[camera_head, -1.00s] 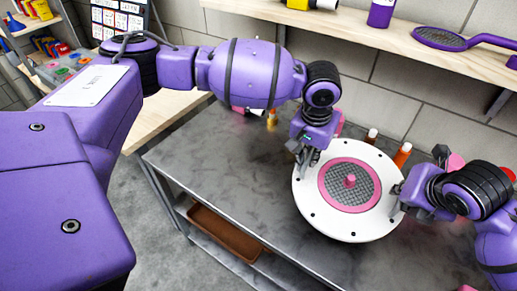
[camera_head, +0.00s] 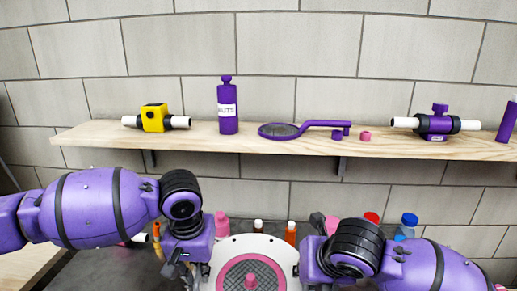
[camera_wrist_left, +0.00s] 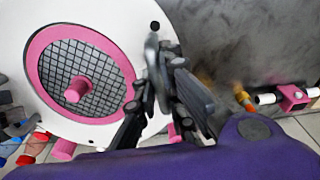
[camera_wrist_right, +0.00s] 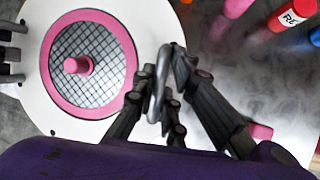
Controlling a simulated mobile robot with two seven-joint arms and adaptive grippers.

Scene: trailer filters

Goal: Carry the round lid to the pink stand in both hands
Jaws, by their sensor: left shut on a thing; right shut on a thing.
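The round lid (camera_head: 232,250) is a white disc with a pink ring, grey mesh and a pink centre knob, at the bottom of the head view and cut off there. It also shows in the left wrist view (camera_wrist_left: 105,20) and the right wrist view (camera_wrist_right: 40,95). My left gripper (camera_wrist_left: 156,75) is shut on a grey loop handle at one edge of the lid. My right gripper (camera_wrist_right: 160,85) is shut on the loop handle at the opposite edge. Several pink pieces show near the lid; I cannot tell which is the stand.
A wooden shelf (camera_head: 385,145) on the block wall bears a yellow valve (camera_head: 154,118), a purple bottle (camera_head: 228,112) and a purple mesh paddle (camera_head: 278,131). Behind the lid stand a pink bottle (camera_head: 221,224), an orange bottle (camera_head: 291,233) and a blue-capped bottle (camera_head: 408,225).

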